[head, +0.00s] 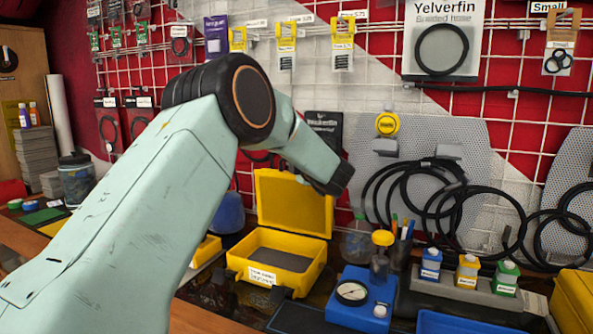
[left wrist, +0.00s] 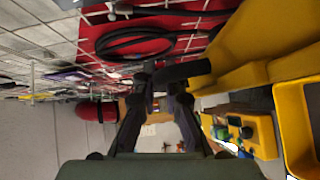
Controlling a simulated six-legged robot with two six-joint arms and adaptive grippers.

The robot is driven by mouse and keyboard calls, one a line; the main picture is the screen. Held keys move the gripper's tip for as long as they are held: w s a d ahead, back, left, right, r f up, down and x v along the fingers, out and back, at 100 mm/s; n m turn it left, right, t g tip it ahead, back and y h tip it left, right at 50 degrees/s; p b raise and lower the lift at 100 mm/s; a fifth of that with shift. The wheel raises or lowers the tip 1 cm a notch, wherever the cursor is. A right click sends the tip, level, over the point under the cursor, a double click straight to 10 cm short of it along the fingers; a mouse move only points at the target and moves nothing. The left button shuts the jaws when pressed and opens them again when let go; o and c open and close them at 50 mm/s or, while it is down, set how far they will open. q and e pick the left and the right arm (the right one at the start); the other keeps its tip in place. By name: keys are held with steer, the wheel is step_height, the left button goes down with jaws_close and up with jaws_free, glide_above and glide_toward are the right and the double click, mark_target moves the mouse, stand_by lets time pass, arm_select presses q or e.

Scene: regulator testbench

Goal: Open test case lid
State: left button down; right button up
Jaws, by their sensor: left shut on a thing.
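The yellow test case (head: 240,268) stands on the bench with its lid (head: 290,205) raised, roughly upright. Its dark grey lined inside shows, and a white label is on its front. My left arm comes in from the left, and its dark gripper (head: 335,182) is at the lid's upper right corner. In the left wrist view the yellow lid (left wrist: 240,45) fills the upper right. The left fingers (left wrist: 158,95) close around what looks like the lid's dark handle (left wrist: 183,71). The exact contact is hard to see. My right gripper is not in view.
A blue gauge unit (head: 345,312) stands right of the case. Small labelled bottles (head: 467,270) stand in a grey rack further right. Black hoses (head: 430,200) hang on the grid wall behind. Another yellow case (head: 578,297) is at the right edge.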

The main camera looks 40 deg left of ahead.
arm_select(q)
steer(key=shift+s+d+f+b, duration=0.1)
steer(key=shift+s+d+b, duration=0.05)
steer(key=shift+s+b, duration=0.35)
steer(key=shift+s+d+f+b, duration=0.1)
steer(key=shift+s+b, duration=0.15)
steer(key=shift+b, duration=0.3)
steer(key=shift+s+d+r+n+t+y, duration=0.1)
steer(key=shift+s+r+n+t+y, duration=0.1)
steer(key=shift+n+t+y, duration=0.1)
steer(key=c, duration=1.7)
jaws_free()
steer(key=v, duration=1.2)
